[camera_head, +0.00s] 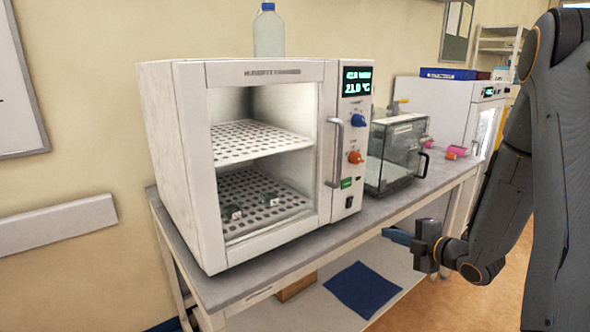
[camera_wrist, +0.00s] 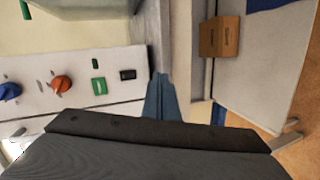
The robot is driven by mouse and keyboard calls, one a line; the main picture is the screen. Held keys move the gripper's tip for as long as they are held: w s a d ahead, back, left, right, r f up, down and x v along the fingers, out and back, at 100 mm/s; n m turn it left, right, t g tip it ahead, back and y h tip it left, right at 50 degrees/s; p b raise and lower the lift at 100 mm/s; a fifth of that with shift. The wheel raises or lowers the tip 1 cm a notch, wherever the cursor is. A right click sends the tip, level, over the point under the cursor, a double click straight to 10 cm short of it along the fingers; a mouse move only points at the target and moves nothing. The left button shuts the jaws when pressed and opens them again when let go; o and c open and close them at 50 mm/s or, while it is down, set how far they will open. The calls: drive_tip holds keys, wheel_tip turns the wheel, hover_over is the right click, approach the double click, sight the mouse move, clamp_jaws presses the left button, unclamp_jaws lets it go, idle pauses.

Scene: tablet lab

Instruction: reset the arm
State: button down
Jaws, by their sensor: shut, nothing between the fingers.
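My gripper (camera_head: 398,237) is at the end of my dark arm at the right of the head view. It is in front of the bench's front edge, below the height of the bench top. Its blue fingers lie together, and nothing shows between them. In the wrist view the shut fingers (camera_wrist: 162,100) point up the picture, with the oven's control panel (camera_wrist: 75,82) to their left. My arm is bent, with its forearm reaching down and to the left.
A white drying oven (camera_head: 190,150) stands on the grey bench (camera_head: 385,210), with a bottle (camera_head: 269,32) on top. A clear-walled box (camera_head: 392,155) and another white machine (camera_head: 440,105) stand to the right. A cardboard box (camera_head: 297,287) and blue sheet (camera_head: 362,288) lie on the lower shelf.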

drive_tip(key=s+a+m+g+h, duration=0.3)
drive_tip(key=s+a+m+g, duration=0.2)
drive_tip(key=s+m, duration=0.5)
drive_tip(key=s+a+r+m+g+h, duration=0.1)
drive_tip(key=s+a+m+g+h, duration=0.2)
drive_tip(key=s+a+m+g, duration=0.3)
drive_tip(key=s+m+g, duration=0.1)
drive_tip(key=s+m, duration=0.4)
drive_tip(key=s, duration=0.6)
drive_tip(key=shift+s+a+r, duration=0.2)
drive_tip(key=shift+r, duration=0.05)
drive_tip(key=c, duration=2.5)
unclamp_jaws()
